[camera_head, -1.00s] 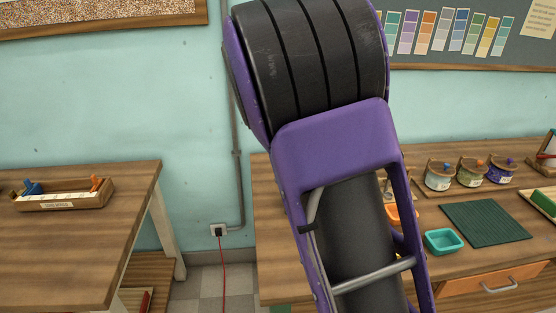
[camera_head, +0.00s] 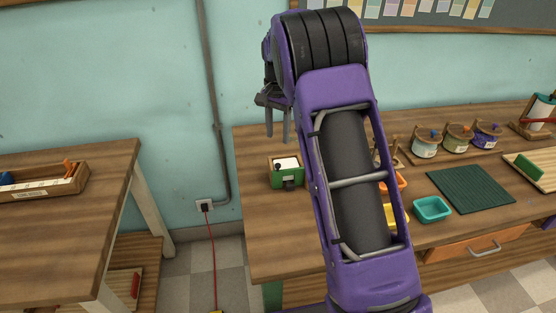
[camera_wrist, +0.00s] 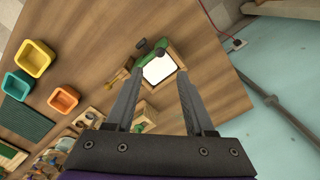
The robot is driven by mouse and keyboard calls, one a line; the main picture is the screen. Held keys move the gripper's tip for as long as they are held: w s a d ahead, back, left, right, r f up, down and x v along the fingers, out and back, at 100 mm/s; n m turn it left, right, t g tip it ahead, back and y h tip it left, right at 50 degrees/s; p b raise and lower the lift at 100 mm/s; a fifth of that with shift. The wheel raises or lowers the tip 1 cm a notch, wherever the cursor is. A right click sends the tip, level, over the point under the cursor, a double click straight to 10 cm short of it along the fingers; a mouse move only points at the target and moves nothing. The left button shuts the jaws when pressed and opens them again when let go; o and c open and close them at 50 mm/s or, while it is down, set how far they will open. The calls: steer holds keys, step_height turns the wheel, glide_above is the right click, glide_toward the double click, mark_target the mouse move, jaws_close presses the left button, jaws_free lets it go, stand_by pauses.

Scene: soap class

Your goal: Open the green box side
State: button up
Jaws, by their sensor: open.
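The green box (camera_head: 287,180) stands on the right-hand table near its left end. It has a green front side, a dark latch or knob and a white top. In the wrist view the box (camera_wrist: 158,68) shows its white face, wooden edges and green side with a dark knob. My gripper (camera_head: 277,136) is above and slightly behind the box, fingers pointing down. In the wrist view my gripper (camera_wrist: 157,78) has its fingers wide apart, with the box seen between and beyond the tips. Nothing is held, and the gripper appears apart from the box.
A teal tray (camera_head: 432,209), an orange tray (camera_head: 398,181) and a yellow tray (camera_head: 400,217) lie right of the box, partly behind my arm. A dark green mat (camera_head: 470,189) and several jars (camera_head: 456,139) are further right. Table left of the box is clear.

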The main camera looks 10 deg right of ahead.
mark_target(278, 164)
step_height(278, 164, down, 10)
steer(key=shift+f, duration=0.15)
stand_by(0.3)
jaws_close()
stand_by(1.3)
